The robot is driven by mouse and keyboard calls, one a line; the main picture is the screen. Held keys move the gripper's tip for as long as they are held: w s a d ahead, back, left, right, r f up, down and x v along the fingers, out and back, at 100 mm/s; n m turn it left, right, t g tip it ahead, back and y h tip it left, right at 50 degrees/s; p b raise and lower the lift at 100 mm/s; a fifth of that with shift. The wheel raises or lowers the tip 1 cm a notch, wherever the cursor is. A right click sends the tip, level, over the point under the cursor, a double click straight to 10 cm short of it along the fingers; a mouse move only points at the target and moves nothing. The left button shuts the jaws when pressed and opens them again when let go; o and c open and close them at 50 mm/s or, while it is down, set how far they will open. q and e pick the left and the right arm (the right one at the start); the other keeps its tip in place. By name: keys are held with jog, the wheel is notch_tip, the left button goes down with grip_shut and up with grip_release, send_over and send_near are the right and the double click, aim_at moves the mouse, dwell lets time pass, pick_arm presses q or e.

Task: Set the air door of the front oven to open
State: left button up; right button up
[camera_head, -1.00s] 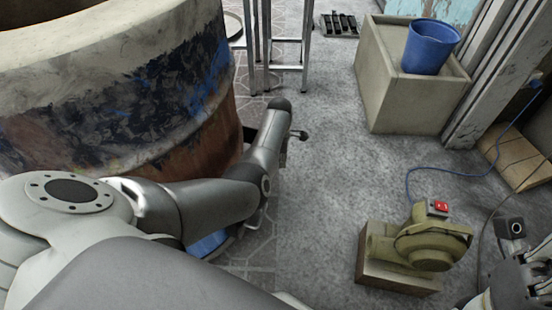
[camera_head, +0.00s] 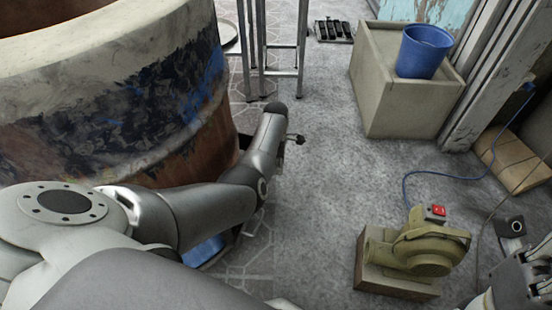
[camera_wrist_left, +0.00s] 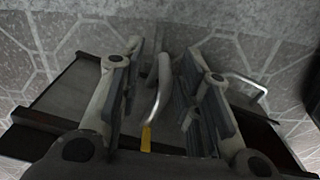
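The front oven (camera_head: 110,110) is a large barrel at the left of the head view, with worn blue, black and rust-brown paint. My left arm reaches past its lower right side, and its gripper is not clearly visible there. In the left wrist view my left gripper (camera_wrist_left: 163,60) is open, with a finger on each side of a curved grey handle (camera_wrist_left: 163,80). A yellow piece (camera_wrist_left: 146,138) shows at the handle's near end. I cannot tell whether the fingers touch it. Behind is a dark flat-sided part (camera_wrist_left: 70,90), perhaps the air door. My right gripper (camera_head: 527,285) is partly cut off.
A thin bent metal rod (camera_wrist_left: 247,84) sticks out right of the fingers. A concrete block (camera_head: 400,100) holds a blue bucket (camera_head: 424,52). A metal stand (camera_head: 285,45) is behind. The middle floor is clear.

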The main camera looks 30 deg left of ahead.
pick_arm(q)
notch_tip(320, 180, up, 12)
dwell(0.5)
dwell(0.4)
